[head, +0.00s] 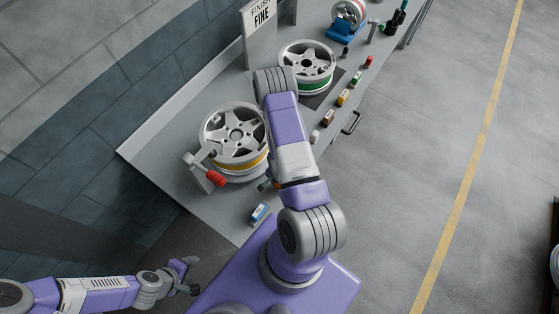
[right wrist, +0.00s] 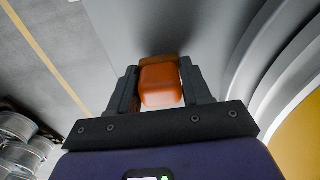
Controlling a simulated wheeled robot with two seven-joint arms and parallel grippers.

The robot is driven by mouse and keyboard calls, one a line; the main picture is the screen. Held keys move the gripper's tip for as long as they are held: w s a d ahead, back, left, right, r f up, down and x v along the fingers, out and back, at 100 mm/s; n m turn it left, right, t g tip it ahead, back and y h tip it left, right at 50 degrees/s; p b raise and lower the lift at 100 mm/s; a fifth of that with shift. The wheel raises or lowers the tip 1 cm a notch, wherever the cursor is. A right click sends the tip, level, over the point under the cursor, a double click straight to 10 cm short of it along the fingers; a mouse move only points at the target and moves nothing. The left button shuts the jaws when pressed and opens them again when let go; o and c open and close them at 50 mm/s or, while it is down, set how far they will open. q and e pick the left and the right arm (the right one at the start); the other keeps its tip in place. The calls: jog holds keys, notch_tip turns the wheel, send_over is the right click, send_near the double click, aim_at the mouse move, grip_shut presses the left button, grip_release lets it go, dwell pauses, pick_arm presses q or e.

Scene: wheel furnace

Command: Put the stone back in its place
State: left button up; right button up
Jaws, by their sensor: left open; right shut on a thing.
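My right gripper (right wrist: 160,84) is shut on an orange stone (right wrist: 161,88), seen between its two fingers in the right wrist view. In the head view the right arm reaches over the bench and hides most of this gripper and the stone. A row of several small coloured stones (head: 342,97) lies along the front edge of the bench. A blue and white block (head: 258,212) lies apart near the bench's near corner. My left gripper (head: 189,276) is open and empty, off the bench at the lower left.
On the grey bench (head: 228,210) stand a wheel with a yellow band (head: 234,136), a wheel with a green band (head: 306,66) and a "FINISH FINE" sign (head: 260,27). A red-handled tool (head: 205,171) is beside the nearer wheel.

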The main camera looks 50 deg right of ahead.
jog(key=shift+f, duration=0.35)
jog(key=o, duration=1)
jog(key=shift+o, duration=0.5)
jog(key=o, duration=0.3)
jog(key=shift+r, duration=5.35)
jog(key=shift+s+a+f, duration=0.1)
jog(key=shift+s+a, duration=0.1)
jog(key=shift+a, duration=2.45)
jog(key=shift+s+a, duration=0.25)
jog(key=shift+a, duration=2.45)
jog(key=shift+s+a+f, duration=0.1)
jog(key=shift+s+a, duration=0.1)
jog(key=shift+a, duration=2.45)
